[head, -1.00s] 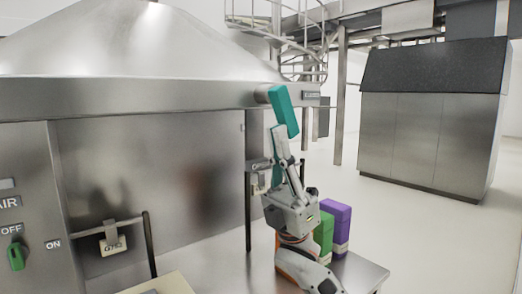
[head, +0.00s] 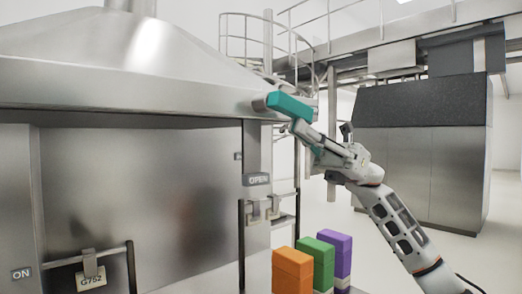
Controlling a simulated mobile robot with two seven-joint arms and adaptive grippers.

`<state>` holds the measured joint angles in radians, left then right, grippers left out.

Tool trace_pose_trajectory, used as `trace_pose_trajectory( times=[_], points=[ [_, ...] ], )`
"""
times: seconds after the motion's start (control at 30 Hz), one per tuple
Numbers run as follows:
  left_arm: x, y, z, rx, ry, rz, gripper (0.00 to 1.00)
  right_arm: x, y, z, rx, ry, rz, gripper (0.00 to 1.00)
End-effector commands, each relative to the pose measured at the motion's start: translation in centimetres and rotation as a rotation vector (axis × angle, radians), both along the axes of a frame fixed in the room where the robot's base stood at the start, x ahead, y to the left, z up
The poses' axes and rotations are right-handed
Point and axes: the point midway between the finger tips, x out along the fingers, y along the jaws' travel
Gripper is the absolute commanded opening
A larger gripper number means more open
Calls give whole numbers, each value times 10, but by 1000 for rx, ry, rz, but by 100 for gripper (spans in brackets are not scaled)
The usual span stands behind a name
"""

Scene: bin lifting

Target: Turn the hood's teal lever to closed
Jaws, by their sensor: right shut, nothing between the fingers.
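The teal lever (head: 289,106) is mounted on the right end of the hood's front rim (head: 150,97). It lies almost level, sloping slightly down to the right from its round pivot. My right gripper (head: 300,126) is shut with nothing between its fingers. Its fingertips are just below the lever's right part, touching it or very close; I cannot tell which. A label reading OPEN (head: 257,180) is on the post below the lever. My left gripper is not in view.
Orange (head: 292,271), green (head: 317,262) and purple (head: 337,254) blocks stand below my right arm. A hanging tag marked G752 (head: 91,277) is on a rail at lower left. A large steel cabinet (head: 430,160) stands behind; the floor before it is clear.

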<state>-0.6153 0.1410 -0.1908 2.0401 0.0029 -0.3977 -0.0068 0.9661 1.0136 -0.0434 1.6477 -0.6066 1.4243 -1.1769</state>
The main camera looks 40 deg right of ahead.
Motion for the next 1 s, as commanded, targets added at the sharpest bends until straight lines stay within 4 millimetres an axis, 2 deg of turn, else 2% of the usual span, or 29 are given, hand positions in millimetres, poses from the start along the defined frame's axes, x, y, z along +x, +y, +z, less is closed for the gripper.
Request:
trace_pose_trajectory(
  times=[0.2, 0.6, 1.0],
  points=[
    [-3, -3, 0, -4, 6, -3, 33, -1, -3, 11, -118, -13, -1, 0],
    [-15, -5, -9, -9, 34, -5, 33, 0, -4, 16, -111, -9, 2, 0],
    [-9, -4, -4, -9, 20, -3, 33, 0, -5, 19, -107, -12, -1, 0]
  ],
)
